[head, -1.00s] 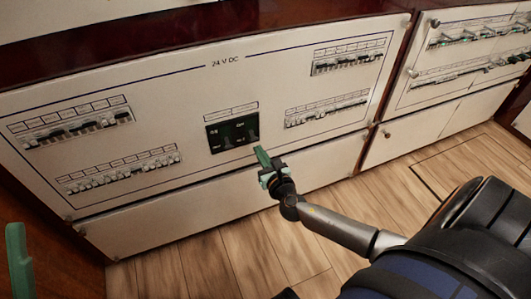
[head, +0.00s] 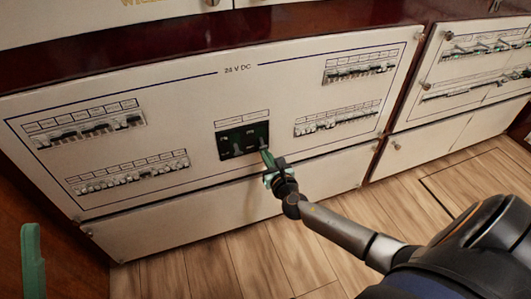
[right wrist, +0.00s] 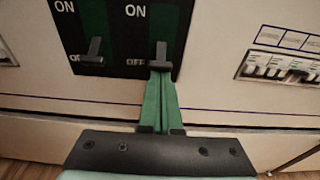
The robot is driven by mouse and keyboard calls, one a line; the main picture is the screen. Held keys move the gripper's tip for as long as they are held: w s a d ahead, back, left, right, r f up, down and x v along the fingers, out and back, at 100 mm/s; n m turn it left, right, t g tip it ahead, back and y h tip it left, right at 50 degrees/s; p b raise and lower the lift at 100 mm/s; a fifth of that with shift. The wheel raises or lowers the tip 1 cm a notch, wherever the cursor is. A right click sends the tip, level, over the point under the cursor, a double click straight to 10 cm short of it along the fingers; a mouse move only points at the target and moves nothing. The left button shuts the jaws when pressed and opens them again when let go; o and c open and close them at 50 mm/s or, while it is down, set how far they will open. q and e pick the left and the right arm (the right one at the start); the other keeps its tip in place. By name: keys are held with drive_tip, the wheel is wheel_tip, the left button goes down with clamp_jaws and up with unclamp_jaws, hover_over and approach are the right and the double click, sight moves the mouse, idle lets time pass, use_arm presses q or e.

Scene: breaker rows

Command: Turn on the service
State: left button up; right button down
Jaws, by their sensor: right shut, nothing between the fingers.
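The 24 V DC panel (head: 180,88) carries a dark green block with two large switches (head: 228,146) at its lower middle. In the right wrist view the block shows a left lever (right wrist: 93,50) and a right lever (right wrist: 161,60), both down at the OFF end, with ON marked above. My right gripper (head: 266,156) is shut and empty, its green fingers pointing up at the lower edge of the block. In the right wrist view its tips (right wrist: 161,74) are just below the right lever; I cannot tell whether they touch. Part of my left gripper (head: 33,260) shows at the lower left.
Rows of small breakers (head: 84,124) flank the block on both sides. A second panel (head: 470,60) with more breakers stands at the right. Plain white doors lie below the panels, and the wooden floor (head: 240,265) is clear.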

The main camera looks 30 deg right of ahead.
use_arm(q)
drive_tip(key=shift+a+r+p, duration=0.15)
drive_tip(key=shift+r+p, duration=0.4)
drive_tip(key=shift+r, duration=0.35)
use_arm(e)
drive_tip(key=shift+r, duration=0.15)
use_arm(q)
drive_tip(key=shift+r, duration=0.1)
